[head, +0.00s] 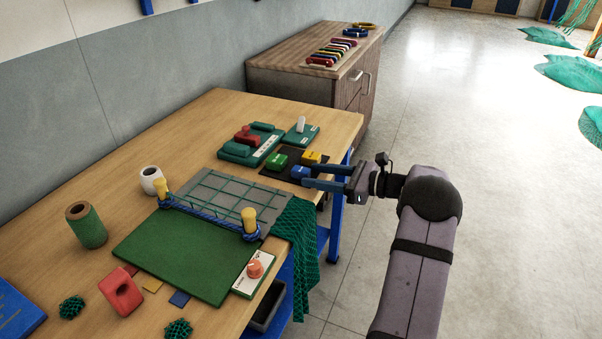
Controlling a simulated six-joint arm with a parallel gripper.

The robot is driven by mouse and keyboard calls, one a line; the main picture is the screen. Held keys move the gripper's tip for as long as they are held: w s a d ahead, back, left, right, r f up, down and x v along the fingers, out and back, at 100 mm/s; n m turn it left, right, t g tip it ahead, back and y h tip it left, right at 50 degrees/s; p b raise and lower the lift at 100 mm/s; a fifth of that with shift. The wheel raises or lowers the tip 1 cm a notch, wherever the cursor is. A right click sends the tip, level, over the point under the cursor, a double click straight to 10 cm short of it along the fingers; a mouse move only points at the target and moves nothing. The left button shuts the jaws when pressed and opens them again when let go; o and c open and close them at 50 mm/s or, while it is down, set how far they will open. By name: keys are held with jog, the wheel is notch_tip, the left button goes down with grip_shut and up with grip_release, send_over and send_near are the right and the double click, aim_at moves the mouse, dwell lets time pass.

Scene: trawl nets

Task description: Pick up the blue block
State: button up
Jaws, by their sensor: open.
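The blue block (299,173) sits on a dark mat (284,167) near the right edge of the wooden table. A green block (277,161) and a yellow block (311,157) sit close to it on the same mat. My gripper (309,175) reaches in from the right with blue fingers. It is open, with its fingertips right beside the blue block. I cannot tell from this view whether the fingers are on both sides of the block or touch it. Part of the mat is hidden behind the gripper.
A green tray (241,158) with red and green pieces stands left of the mat, and a small green board (300,137) with a white peg behind it. A grey grid board (212,185) with two yellow posts lies in front.

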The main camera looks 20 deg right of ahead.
aim_at(310, 173)
jog(key=shift+p+x, duration=0.45)
jog(key=shift+x, duration=2.15)
jog(key=shift+r, duration=0.1)
jog(key=c, duration=1.1)
